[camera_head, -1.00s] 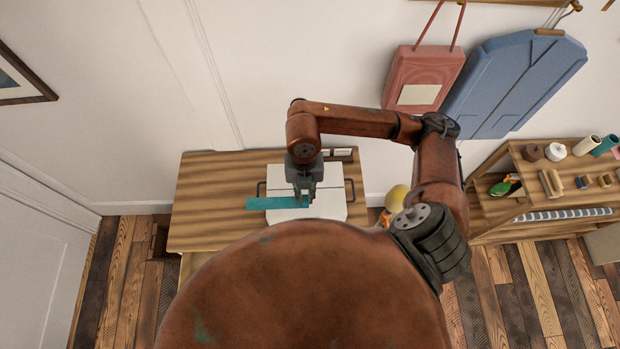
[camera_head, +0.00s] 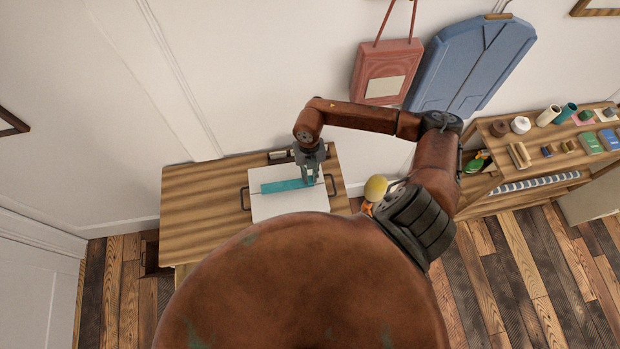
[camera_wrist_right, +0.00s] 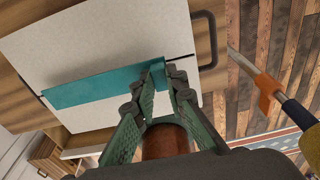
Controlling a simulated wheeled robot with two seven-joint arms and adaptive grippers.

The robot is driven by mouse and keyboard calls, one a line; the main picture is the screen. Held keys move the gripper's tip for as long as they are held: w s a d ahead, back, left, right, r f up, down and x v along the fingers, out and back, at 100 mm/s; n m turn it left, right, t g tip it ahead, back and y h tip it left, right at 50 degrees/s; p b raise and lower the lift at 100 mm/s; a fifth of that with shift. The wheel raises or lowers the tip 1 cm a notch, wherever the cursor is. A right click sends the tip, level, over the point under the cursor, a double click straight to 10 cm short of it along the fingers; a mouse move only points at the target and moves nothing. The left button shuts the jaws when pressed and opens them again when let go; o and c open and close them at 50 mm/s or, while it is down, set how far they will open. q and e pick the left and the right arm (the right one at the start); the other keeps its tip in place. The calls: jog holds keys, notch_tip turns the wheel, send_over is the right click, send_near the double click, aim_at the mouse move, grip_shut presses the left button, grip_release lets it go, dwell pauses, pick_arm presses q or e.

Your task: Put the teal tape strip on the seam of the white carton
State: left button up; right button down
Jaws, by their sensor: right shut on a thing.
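The white carton (camera_head: 290,209) sits on the wooden table, with a dark handle at each side. My right gripper (camera_head: 311,181) is shut on the right end of the teal tape strip (camera_head: 280,187). In the right wrist view the strip (camera_wrist_right: 100,86) runs lengthwise over the carton top (camera_wrist_right: 95,40), roughly in line with the seam (camera_wrist_right: 181,58), which shows past the strip's right end. I cannot tell whether the strip touches the carton. The gripper (camera_wrist_right: 161,75) hides part of the strip's right end. My left gripper is not in view.
The table top (camera_head: 195,200) is bare left of the carton. A small dark item (camera_head: 283,155) lies behind it. A yellow-headed object (camera_head: 376,188) stands right of the table. A shelf (camera_head: 500,165) with spools and several small things is at the right.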

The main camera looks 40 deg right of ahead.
notch_tip(320, 180, down, 2)
jog(key=shift+f, duration=0.15)
jog(key=shift+f, duration=0.2)
jog(key=c, duration=1.9)
grip_release()
jog(key=shift+c, duration=0.2)
jog(key=shift+r, duration=0.15)
jog(key=shift+r, duration=0.3)
notch_tip(320, 180, up, 11)
jog(key=w+b, duration=0.1)
jog(key=b, duration=0.1)
jog(key=shift+d+r, duration=0.2)
jog(key=shift+d, duration=0.1)
